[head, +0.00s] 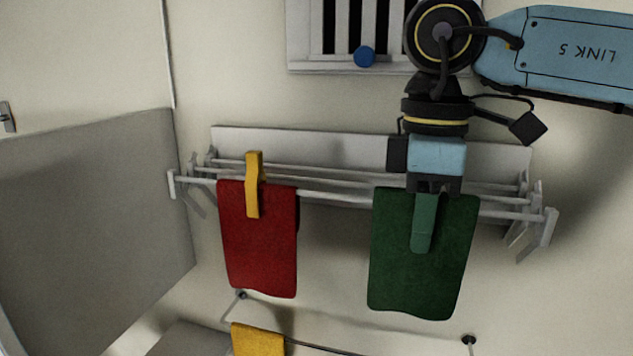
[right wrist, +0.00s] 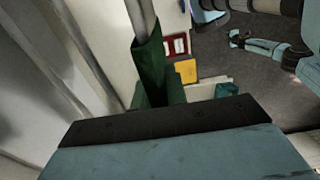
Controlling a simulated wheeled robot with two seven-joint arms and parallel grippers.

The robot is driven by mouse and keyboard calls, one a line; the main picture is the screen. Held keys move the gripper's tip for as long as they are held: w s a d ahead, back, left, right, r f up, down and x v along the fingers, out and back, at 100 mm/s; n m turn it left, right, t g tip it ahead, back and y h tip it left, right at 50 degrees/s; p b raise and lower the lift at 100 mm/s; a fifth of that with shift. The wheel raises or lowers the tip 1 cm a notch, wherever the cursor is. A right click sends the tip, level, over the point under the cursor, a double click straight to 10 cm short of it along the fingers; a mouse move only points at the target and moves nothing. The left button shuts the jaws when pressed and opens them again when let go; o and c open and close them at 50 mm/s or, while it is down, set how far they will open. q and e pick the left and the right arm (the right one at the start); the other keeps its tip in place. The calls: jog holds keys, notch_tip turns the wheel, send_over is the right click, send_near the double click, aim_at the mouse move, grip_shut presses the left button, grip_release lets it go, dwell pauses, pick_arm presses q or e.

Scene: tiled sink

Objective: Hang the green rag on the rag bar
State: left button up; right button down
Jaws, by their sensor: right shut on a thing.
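The dark green rag (head: 422,260) hangs over the front rail of the rag bar (head: 335,197), right of its middle. In the right wrist view the rag (right wrist: 150,62) shows folded over the light rail. A lighter green clip (head: 423,225) lies against the rag's front. My right gripper (head: 435,190) is at the rail, at the rag's top edge, shut on the green clip; it hides the clip's upper end. What seems to be my left gripper (right wrist: 240,40) shows small in the right wrist view, away from the bar; its jaws are too small to read.
A red rag (head: 258,250) with a yellow clip (head: 253,185) hangs on the rail further left. A yellow rag (head: 257,340) hangs below. A vent (head: 345,66) with a blue knob is above. A grey panel (head: 95,220) stands at left. The rail between the rags is bare.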

jog(key=shift+r+p, duration=2.1)
jog(key=shift+r, duration=1.8)
jog(key=shift+s+a+f+b, duration=0.15)
jog(key=shift+s+b, duration=0.15)
jog(key=shift+b, duration=0.4)
jog(key=s+a+b, duration=0.2)
jog(key=s+b, duration=0.6)
jog(key=b, duration=0.1)
jog(key=shift+b, duration=0.3)
jog(key=shift+a, duration=0.1)
